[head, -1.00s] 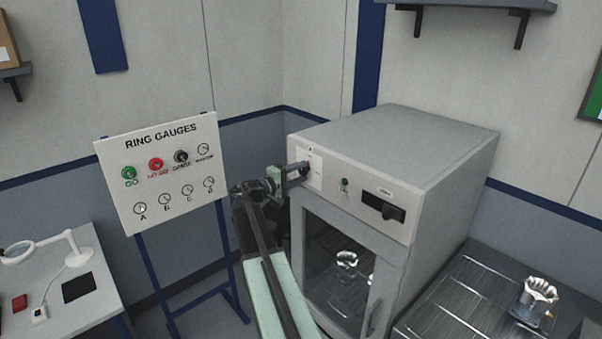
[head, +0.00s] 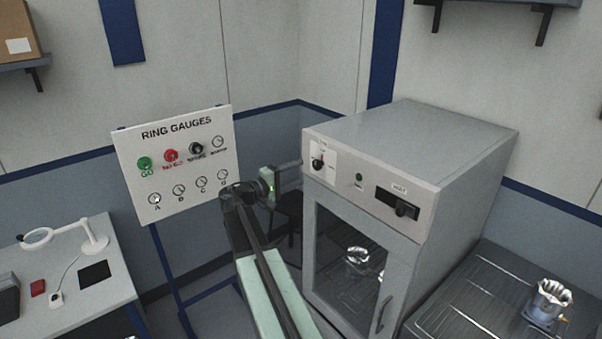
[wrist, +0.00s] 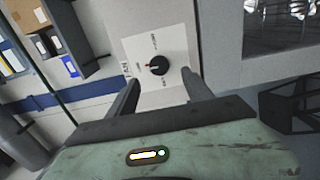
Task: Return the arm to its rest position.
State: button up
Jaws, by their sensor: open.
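My arm reaches up from the bottom middle of the head view, and my gripper (head: 290,170) is just left of the grey oven's (head: 435,140) front panel. In the wrist view my gripper (wrist: 160,88) has its two dark fingers apart with nothing between them. Past the fingertips is a black rotary knob (wrist: 159,64) with a red mark on a white plate. The same knob shows in the head view (head: 318,164), clear of my gripper.
A ring gauge board (head: 178,160) on a blue stand is left of my arm. A white table (head: 75,300) stands at the lower left. A ribbed metal surface (head: 470,300) with a shiny metal housing (head: 549,300) is at the right. Another housing (head: 358,262) shows behind the oven's glass door.

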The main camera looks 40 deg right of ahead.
dwell(0.3)
jog(key=a+f+n+t+y+b, duration=0.15)
jog(key=a+f+y+b, duration=0.35)
jog(key=a+f, duration=0.85)
jog(key=a+f+t+y+b, duration=0.25)
jog(key=a+f+b, duration=0.45)
jog(key=a+f, duration=0.6)
jog(key=s+a+f+g+y, duration=0.1)
jog(key=s+a+f+y, duration=0.1)
jog(key=a, duration=0.4)
jog(key=s+a+f+g+y, duration=0.1)
jog(key=s+a+f+y, duration=0.2)
jog(key=a, duration=0.4)
jog(key=s+a+f+y, duration=0.3)
jog(key=a+f+y, duration=0.2)
jog(key=a, duration=0.2)
jog(key=shift+s+m+g+b, duration=0.2)
jog(key=shift+m+g+b, duration=0.15)
jog(key=shift+g+b, duration=0.1)
